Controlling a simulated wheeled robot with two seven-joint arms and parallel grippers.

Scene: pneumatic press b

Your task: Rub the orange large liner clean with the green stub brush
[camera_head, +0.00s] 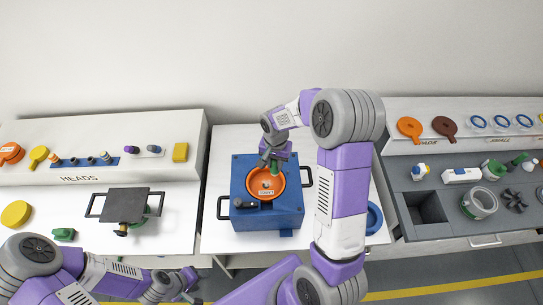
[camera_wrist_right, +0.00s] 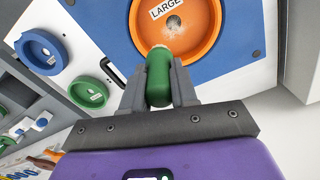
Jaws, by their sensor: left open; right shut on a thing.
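The orange large liner (camera_head: 256,187) sits in the top of the blue press block (camera_head: 238,175). In the right wrist view the liner (camera_wrist_right: 205,42) shows a "LARGE" label and a grey smudge (camera_wrist_right: 173,24) on its floor. My right gripper (camera_wrist_right: 158,92) is shut on the green stub brush (camera_wrist_right: 159,78), whose pale tip is at the liner's near rim in that view; I cannot tell whether it touches. In the head view my right gripper (camera_head: 274,158) is over the liner's back edge. My left gripper (camera_head: 188,284) is open and empty at the front, left of centre.
A black plate with handles (camera_head: 125,204) stands on the left table. A dark knob (camera_head: 251,204) is at the block's front. A blue ring (camera_head: 373,218) lies right of the block. A grey tray (camera_head: 408,182) with a square well is further right.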

